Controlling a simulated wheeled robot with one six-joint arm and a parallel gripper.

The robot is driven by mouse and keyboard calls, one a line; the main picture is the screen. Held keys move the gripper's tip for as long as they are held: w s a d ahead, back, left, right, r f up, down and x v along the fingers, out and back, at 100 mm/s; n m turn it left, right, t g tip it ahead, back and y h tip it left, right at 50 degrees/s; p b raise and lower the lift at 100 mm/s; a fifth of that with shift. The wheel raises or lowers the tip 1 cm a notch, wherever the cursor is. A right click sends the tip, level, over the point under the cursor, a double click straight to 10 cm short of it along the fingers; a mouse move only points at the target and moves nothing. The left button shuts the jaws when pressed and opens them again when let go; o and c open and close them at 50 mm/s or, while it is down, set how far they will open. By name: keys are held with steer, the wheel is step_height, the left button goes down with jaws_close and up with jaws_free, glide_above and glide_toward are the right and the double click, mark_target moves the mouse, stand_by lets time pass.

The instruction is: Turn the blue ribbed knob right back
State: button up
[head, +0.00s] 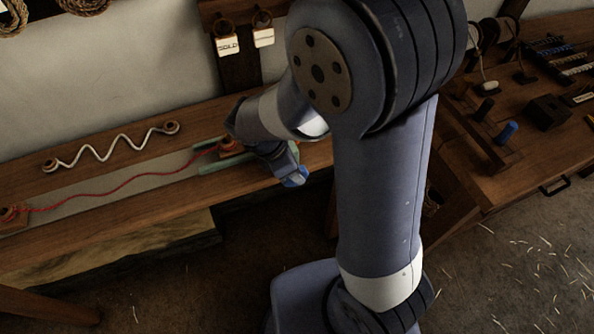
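A white wavy cord (110,145) lies between two pegs behind the red cord. Tags (228,46) hang on the wall. A right-hand bench (540,170) holds a blue handle (507,132), dark pegs and a block. Open floor (520,270) lies in front.

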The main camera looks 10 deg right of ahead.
steer(key=shift+x, duration=1.4)
steer(key=shift+c, duration=0.3)
jaws_close()
